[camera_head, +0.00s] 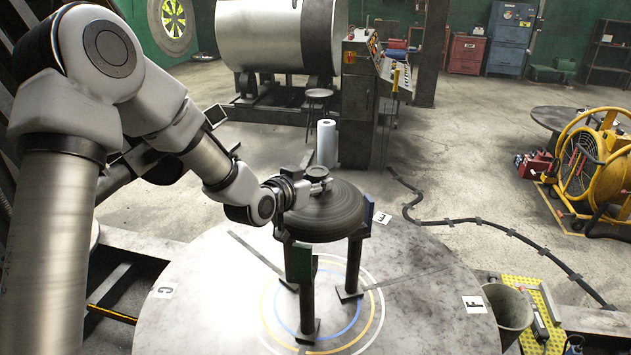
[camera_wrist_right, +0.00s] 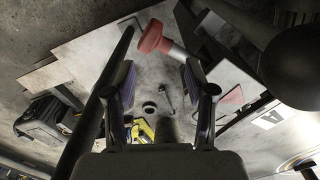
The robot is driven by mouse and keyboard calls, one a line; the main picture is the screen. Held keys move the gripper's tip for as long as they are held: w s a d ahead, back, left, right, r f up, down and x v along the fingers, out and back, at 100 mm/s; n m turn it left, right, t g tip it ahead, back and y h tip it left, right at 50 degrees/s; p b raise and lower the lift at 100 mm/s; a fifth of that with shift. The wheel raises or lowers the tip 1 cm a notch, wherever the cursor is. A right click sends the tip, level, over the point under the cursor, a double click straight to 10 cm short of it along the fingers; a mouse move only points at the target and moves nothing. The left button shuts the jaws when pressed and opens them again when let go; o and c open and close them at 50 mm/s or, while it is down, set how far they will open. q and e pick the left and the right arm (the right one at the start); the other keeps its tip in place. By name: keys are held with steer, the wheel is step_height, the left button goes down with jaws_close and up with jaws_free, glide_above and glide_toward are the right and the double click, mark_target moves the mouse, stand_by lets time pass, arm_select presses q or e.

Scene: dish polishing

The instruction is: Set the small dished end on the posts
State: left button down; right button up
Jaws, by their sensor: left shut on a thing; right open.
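The small dished end (camera_head: 332,220), a dark brushed-metal dome, sits level over the posts above the round table (camera_head: 210,300). My left gripper (camera_head: 312,186) is at its top left side and shut on it; the exact grip point is hard to make out. A post with a green top (camera_head: 303,275) stands under its left side and one with a blue top (camera_head: 355,262) under its right. I cannot tell whether the dish touches the post tops. My right gripper (camera_wrist_right: 160,95) is open and empty in the right wrist view.
The table has coloured rings and letter tags C, E (camera_head: 382,218) and F (camera_head: 474,304). A grey bin (camera_head: 508,308) stands by its right edge. In the right wrist view, a red-headed tool (camera_wrist_right: 152,38) and small parts lie on a grey surface beyond the fingers.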

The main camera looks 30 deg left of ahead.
arm_select(q)
steer(key=shift+f+b, duration=1.1)
steer(key=shift+f, duration=0.3)
arm_select(e)
steer(key=shift+f, duration=1.2)
arm_select(q)
steer(key=c, duration=0.8)
jaws_free()
steer(key=shift+o, duration=0.8)
steer(key=shift+s, duration=0.1)
arm_select(e)
steer(key=shift+s, duration=0.1)
arm_select(q)
steer(key=shift+f, duration=0.1)
step_height(320, 180, up, 9)
steer(key=p, duration=0.6)
arm_select(e)
step_height(320, 180, up, 6)
steer(key=shift+r, duration=0.15)
